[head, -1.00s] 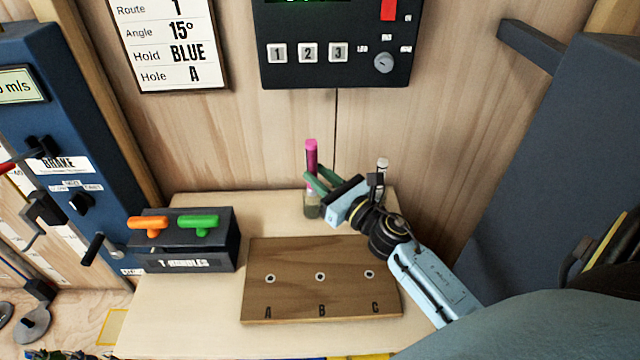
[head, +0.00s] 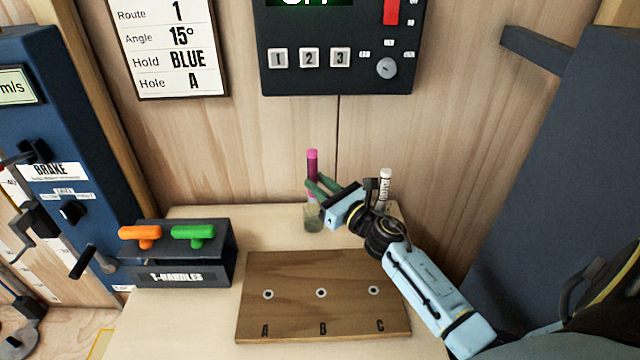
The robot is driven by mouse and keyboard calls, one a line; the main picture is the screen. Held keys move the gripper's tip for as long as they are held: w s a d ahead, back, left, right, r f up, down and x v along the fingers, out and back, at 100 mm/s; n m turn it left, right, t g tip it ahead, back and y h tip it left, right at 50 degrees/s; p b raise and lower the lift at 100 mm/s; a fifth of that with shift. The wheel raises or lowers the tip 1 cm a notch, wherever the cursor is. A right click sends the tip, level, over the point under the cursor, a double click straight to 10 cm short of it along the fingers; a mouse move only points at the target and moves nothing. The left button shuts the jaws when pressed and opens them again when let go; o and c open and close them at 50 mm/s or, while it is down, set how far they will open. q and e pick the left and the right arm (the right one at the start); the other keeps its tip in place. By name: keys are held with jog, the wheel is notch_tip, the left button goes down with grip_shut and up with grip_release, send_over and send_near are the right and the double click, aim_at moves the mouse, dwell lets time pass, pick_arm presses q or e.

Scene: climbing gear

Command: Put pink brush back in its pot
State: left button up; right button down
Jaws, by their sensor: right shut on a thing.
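The pink brush (head: 313,162) stands upright at the back of the table, its pink handle up. My right gripper (head: 313,192) is shut on it below the pink part, with its green fingers around the shaft. The brush's lower end is in or directly behind the clear greenish pot (head: 313,220); I cannot tell how deep it sits. The pot stands on the table just below my fingers. My left gripper is not in view.
A wooden board (head: 322,315) with holes A, B and C lies in front of the pot. A dark T-handles box (head: 180,272) with orange and green handles stands left. A white-topped stick (head: 384,185) stands behind my right wrist. A control box (head: 338,60) hangs above.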

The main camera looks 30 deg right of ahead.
notch_tip(320, 180, down, 3)
jog(key=shift+b, duration=1)
jog(key=shift+f+b, duration=1.15)
jog(key=shift+b, duration=0.05)
jog(key=c, duration=1.1)
grip_release()
jog(key=shift+c, duration=0.2)
jog(key=shift+s, duration=0.1)
